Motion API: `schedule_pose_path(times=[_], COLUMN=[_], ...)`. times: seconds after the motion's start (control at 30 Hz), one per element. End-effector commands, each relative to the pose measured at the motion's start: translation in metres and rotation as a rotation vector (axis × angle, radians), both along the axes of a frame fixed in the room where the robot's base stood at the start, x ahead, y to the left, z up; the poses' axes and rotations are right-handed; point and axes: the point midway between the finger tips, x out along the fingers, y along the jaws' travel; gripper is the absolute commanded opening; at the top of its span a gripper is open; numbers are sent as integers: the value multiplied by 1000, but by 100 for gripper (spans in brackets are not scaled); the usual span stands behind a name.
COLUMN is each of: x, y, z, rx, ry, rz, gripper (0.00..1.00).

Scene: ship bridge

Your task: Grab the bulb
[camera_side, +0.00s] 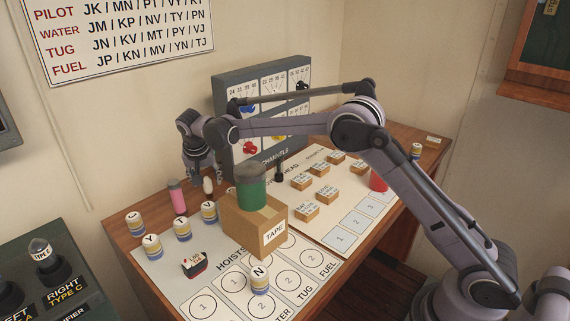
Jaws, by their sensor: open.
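My gripper (203,178) points down at the back left of the table, in front of the grey channel board. Its jaws are open and nothing shows between them. A small white, rounded piece with a dark lower end (208,187) stands just below the fingers; it may be a bulb, but it is too small to be sure. I cannot tell whether the fingers touch it.
A pink cylinder (177,197) stands just left of my gripper. A cardboard tape box (255,225) with a green canister (251,186) on top stands to its front right. Lettered drums, including Y (152,246), surround the hoist sheet. The grey board (238,100) rises behind.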

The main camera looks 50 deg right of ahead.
Motion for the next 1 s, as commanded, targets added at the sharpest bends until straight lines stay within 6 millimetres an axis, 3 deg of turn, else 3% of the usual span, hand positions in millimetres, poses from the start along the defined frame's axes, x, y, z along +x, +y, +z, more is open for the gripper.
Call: schedule_pose_path(times=[0.13,0.43,0.6,1.0], x=[5,6,6,6], y=[-3,-4,-4,-4], z=[-15,-18,-18,-14], rx=[0,0,0,0], ry=[0,0,0,0], rz=[1,1,1,1], gripper=[53,53,9,8])
